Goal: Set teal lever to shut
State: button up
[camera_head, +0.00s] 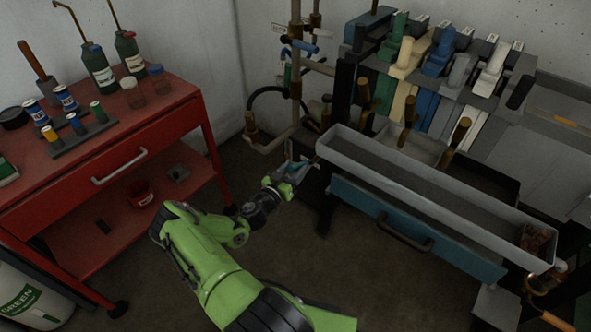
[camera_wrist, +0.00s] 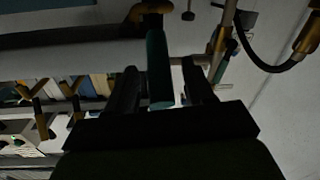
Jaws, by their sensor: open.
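A teal lever (camera_wrist: 158,68) shows in the wrist view, hanging from a brass valve fitting (camera_wrist: 152,12). My gripper (camera_wrist: 160,78) is open, with one dark finger on each side of the lever. I cannot tell whether either finger touches it. In the head view my gripper (camera_head: 291,174) is at the left end of the long grey trough, where a small teal patch shows. The lever's fitting is hidden there.
A grey trough (camera_head: 430,190) and a blue drawer front (camera_head: 410,228) lie to the right. Brass-ended pipes (camera_head: 296,90) stand behind my gripper. Another green-teal handle (camera_wrist: 229,48) is right of the lever. A red workbench (camera_head: 150,125) stands left. Floor between is clear.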

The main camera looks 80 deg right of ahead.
jog(key=shift+s+d, duration=0.15)
jog(key=shift+d, duration=0.4)
grip_shut()
jog(key=shift+r, duration=0.1)
